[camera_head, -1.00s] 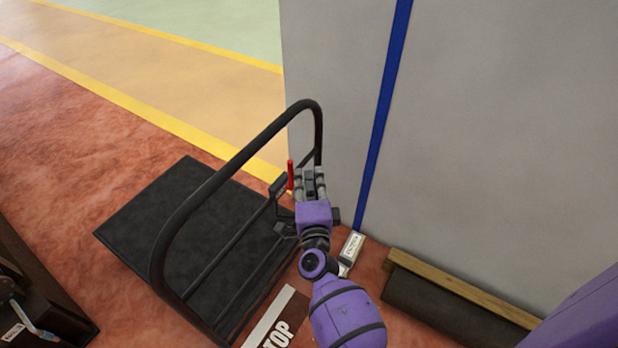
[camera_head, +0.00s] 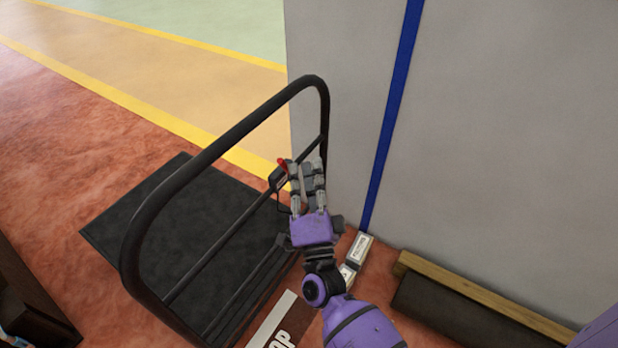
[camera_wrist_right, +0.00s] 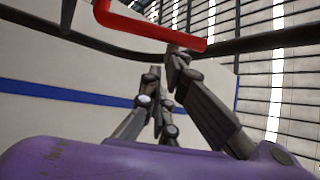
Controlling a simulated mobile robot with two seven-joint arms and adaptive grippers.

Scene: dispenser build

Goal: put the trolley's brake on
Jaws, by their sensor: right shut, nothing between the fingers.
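The black trolley has a flat deck (camera_head: 150,215) and a tall looped push handle (camera_head: 215,150). Its red brake lever (camera_head: 282,162) sits on the handle's crossbar, at the side near the wall. The lever looks short and tilted here. In the right wrist view the red lever (camera_wrist_right: 150,27) is a bent bar crossing just beyond the fingertips. My right gripper (camera_head: 306,166) is shut and empty, just right of the lever. One fingertip is at or very close to the lever; I cannot tell whether they touch. My left gripper is not in view.
A grey wall (camera_head: 480,130) with a blue stripe (camera_head: 392,110) stands close on the right. Small white labelled boxes (camera_head: 358,248) lie at its foot, beside a wooden beam (camera_head: 480,300). A floor sign (camera_head: 270,325) is near the trolley.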

